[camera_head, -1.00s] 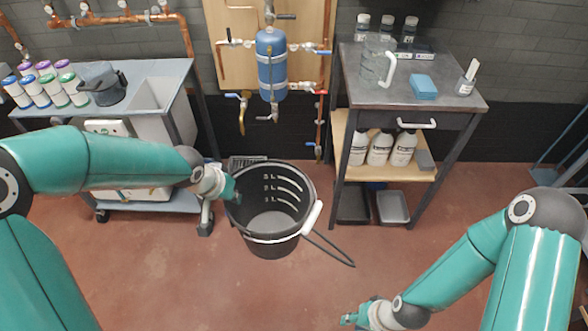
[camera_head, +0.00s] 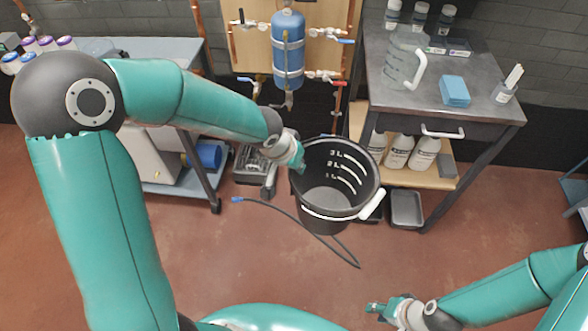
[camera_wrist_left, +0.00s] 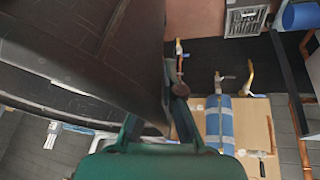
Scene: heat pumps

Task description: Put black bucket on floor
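The black bucket (camera_head: 325,205) is upright, with its open top towards the head camera and white litre marks inside. Its white-gripped handle (camera_head: 372,205) hangs at the right side. My left gripper (camera_head: 298,163) is at the bucket's left rim and appears shut on it. In the left wrist view the dark bucket wall (camera_wrist_left: 80,60) fills the left side and passes between the fingers (camera_wrist_left: 155,125). The bucket appears held above the red-brown floor (camera_head: 260,260); the gap beneath it is hidden. My right gripper (camera_head: 380,309) is low at the front right, away from the bucket; its finger opening is unclear.
A metal-topped table (camera_head: 440,100) with bottles, a jug (camera_head: 402,62) and a blue block (camera_head: 454,91) stands behind right. A cart (camera_head: 175,180) stands left. The front centre floor is largely clear.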

